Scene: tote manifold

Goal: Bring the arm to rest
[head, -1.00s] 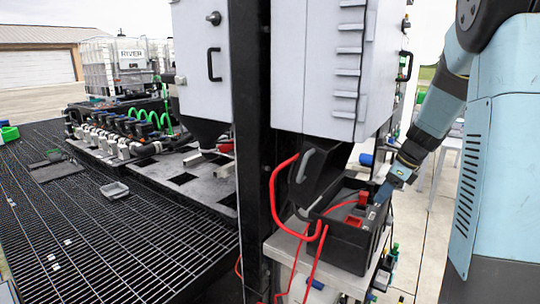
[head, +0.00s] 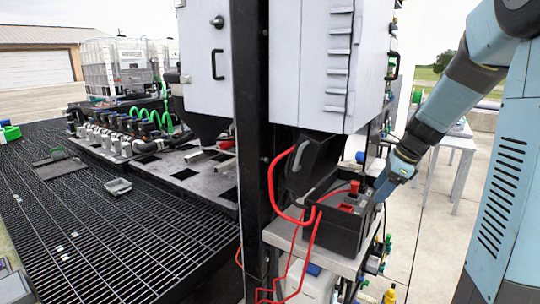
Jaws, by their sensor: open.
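My gripper (head: 383,186) is at the end of my blue and black arm, at the right of the head view. It points down and left, at the right side of an open black box (head: 339,232). The fingers are small and partly hidden by the box edge; I cannot tell from this view whether they touch it. I see nothing held in them. The box has a raised black lid (head: 310,163) and red parts (head: 347,207) inside, with red cables running out.
The box stands on a grey shelf (head: 283,236) beside a black post (head: 249,130). A grey cabinet (head: 312,70) hangs just above it. A black grating (head: 95,225) fills the left. A grey table (head: 455,150) stands behind my arm, with paving around it.

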